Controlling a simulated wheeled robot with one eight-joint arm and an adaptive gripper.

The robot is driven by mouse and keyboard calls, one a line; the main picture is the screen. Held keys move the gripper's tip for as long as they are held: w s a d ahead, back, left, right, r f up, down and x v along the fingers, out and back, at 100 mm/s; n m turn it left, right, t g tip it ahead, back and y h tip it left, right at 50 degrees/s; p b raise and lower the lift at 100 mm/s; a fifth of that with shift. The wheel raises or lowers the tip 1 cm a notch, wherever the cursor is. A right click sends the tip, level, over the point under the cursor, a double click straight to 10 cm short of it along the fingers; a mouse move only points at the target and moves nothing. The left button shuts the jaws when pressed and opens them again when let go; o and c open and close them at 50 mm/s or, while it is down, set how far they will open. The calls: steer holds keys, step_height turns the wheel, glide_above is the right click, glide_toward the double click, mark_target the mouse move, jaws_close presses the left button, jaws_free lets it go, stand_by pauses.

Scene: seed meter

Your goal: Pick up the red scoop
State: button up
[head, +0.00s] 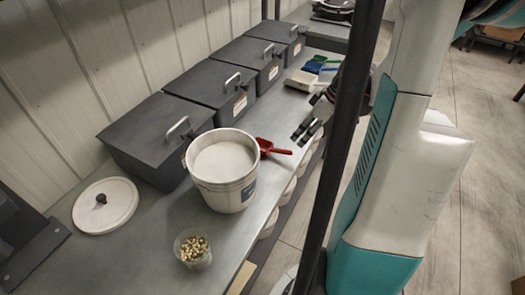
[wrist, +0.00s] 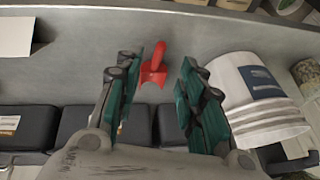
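The red scoop (head: 272,147) lies on the grey metal counter, just right of the white bucket in the head view. In the wrist view the red scoop (wrist: 153,68) shows ahead of my fingers, between their tips and a little left of the middle. My gripper (wrist: 160,72) is open and empty, with its two green-padded fingers spread wide. In the head view my gripper (head: 308,127) is above the counter, right of the scoop and apart from it. The black post hides part of my arm there.
The white bucket (head: 222,192) of pale powder stands close beside the scoop. Dark lidded bins (head: 160,135) line the wall. A clear cup (head: 193,250) of seeds and a round white lid (head: 105,205) are on the counter. Blue and green scoops (head: 314,66) lie at the far end.

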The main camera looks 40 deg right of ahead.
mark_target(288, 152)
steer(key=b+x, duration=0.4)
steer(key=x, duration=0.6)
steer(key=shift+f, duration=0.2)
steer(key=shift+r, duration=0.1)
jaws_close()
